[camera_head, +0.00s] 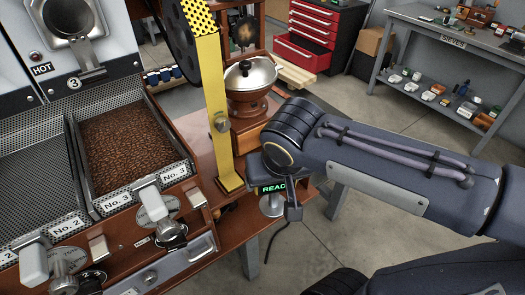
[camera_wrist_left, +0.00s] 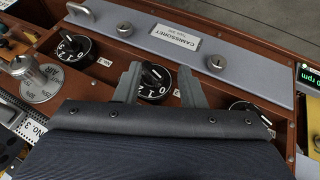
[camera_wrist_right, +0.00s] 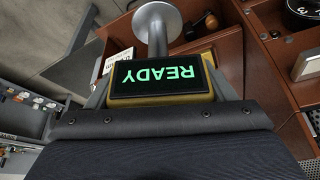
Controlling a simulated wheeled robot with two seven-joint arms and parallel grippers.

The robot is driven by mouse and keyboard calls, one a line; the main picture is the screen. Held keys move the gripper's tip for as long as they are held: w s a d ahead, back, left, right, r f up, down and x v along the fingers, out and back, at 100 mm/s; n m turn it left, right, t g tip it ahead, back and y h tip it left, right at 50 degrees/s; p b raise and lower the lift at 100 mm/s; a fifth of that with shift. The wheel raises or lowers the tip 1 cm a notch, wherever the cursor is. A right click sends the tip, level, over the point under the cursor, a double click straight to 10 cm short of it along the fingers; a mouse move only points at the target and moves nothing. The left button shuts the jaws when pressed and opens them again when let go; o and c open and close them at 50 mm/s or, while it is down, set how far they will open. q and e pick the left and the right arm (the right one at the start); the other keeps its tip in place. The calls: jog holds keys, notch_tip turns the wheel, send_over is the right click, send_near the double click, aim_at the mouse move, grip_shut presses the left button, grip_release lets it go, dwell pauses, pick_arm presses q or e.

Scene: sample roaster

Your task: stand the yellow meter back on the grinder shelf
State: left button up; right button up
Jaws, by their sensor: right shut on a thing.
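The yellow meter (camera_wrist_right: 160,88) is between the fingers of my right gripper (camera_wrist_right: 160,76), its black display showing green READY upside down in the right wrist view. In the head view only part of the READY display (camera_head: 271,188) shows below my right wrist; the rest is hidden. My right gripper is shut on the meter.
A yellow post (camera_head: 217,110) stands left of the grinder. A round metal disc on a stem (camera_head: 272,206) is just below the meter. The roaster's bean tray (camera_head: 125,150) is at left. A sieve bench (camera_head: 440,60) and red drawers (camera_head: 318,28) stand behind.

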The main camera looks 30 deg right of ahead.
jog(key=w+d+f, duration=0.1)
jog(key=w, duration=0.4)
jog(key=w+d+f+p, duration=0.1)
jog(key=w+d, duration=0.1)
jog(key=w, duration=0.3)
jog(key=w+d+f, duration=0.1)
jog(key=w+d, duration=0.1)
jog(key=w, duration=0.3)
jog(key=shift+f+p, duration=0.25)
jog(key=shift+p, duration=0.1)
jog(key=shift+f, duration=0.2)
jog(key=o, duration=1.3)
jog(key=shift+c, duration=0.2)
